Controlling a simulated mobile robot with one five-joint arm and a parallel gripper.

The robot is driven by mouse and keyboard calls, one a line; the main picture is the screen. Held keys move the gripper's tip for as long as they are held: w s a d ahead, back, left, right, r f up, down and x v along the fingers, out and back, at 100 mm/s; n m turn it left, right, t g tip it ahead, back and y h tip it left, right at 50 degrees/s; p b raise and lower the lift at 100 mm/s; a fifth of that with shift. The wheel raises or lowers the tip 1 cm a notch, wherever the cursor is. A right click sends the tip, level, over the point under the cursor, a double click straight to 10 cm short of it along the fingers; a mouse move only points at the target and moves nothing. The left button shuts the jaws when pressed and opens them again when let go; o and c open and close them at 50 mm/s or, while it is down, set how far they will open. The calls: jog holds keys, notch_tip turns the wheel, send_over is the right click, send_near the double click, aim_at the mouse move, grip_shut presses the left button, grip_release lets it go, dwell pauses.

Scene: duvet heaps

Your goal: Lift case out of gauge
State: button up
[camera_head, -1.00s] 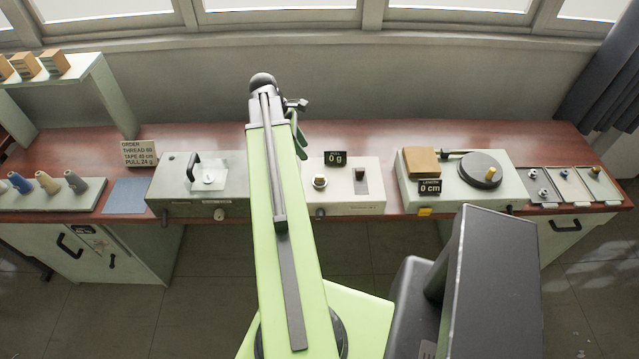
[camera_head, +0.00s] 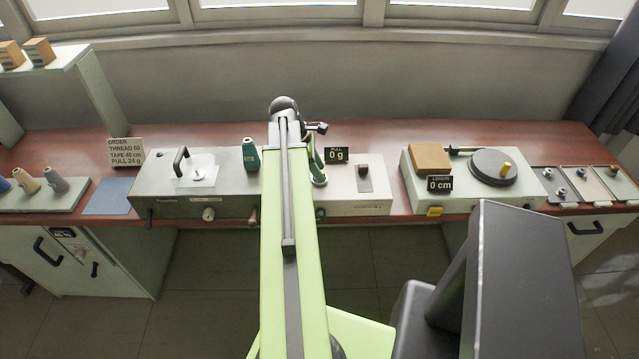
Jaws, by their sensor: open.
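The tan box-shaped case (camera_head: 430,158) sits on the left part of the pale length gauge (camera_head: 412,187), behind its "0 cm" display (camera_head: 439,184). My arm reaches up the middle of the picture. My gripper (camera_head: 318,168) is open at its far end, over the left part of the pull gauge (camera_head: 345,203). It is well left of the case and apart from it. The fingertips are small and partly hidden by my arm.
The length gauge also carries a dark round wheel (camera_head: 494,167). A dark green spool (camera_head: 250,153) stands on the grey device (camera_head: 225,203) at left. An order card (camera_head: 125,152), more spools (camera_head: 55,180) and small trays (camera_head: 590,182) line the bench. Open floor lies in front.

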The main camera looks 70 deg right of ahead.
grip_shut()
jog(key=shift+r, duration=0.15)
dwell(0.4)
